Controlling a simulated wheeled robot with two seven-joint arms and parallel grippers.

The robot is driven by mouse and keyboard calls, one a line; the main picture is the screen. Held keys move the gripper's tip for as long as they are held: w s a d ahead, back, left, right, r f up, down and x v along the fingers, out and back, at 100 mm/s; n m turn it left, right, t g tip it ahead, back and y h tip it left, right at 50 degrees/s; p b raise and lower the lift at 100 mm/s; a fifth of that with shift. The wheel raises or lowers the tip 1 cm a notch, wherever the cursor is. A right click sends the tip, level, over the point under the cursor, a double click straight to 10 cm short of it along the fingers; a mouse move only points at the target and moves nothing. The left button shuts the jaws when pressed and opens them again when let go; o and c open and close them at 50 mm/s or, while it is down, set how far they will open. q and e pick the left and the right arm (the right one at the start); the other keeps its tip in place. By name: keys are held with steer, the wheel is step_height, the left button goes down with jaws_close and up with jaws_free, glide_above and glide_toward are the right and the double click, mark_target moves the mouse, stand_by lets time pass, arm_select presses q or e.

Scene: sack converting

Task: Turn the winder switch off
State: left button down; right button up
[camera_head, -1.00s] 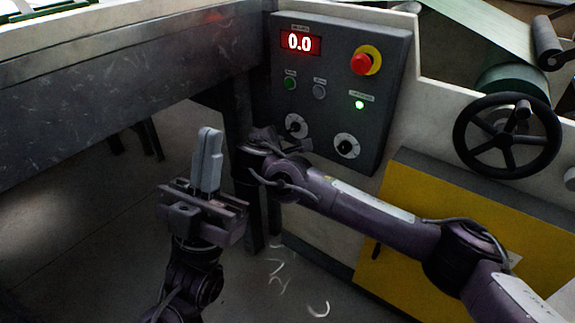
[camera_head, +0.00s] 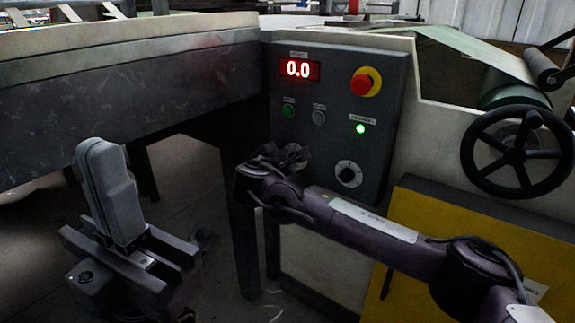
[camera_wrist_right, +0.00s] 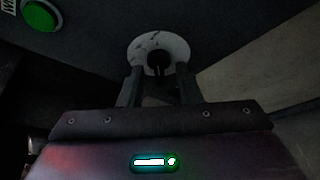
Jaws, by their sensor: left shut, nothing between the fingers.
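The grey control panel (camera_head: 338,110) carries two rotary switches with white dials and dark knobs. The right dial (camera_head: 348,174) is in plain view; the left dial (camera_head: 295,151) is mostly hidden behind my right gripper (camera_head: 272,157). In the right wrist view a white dial (camera_wrist_right: 158,48) with a dark knob lies just beyond my right gripper (camera_wrist_right: 159,85). Its fingers are apart, one to each side of the knob; contact cannot be told. A green lamp (camera_head: 360,129) is lit and the red display (camera_head: 299,69) reads 0.0. My left gripper (camera_head: 98,148) is shut and empty, pointing up.
A red stop button on yellow (camera_head: 366,82), a green button (camera_head: 288,111) and a grey button (camera_head: 319,117) sit above the dials. A black handwheel (camera_head: 517,152) and a yellow cover (camera_head: 450,235) are at right. A metal beam (camera_head: 130,100) runs along the left.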

jaws_close()
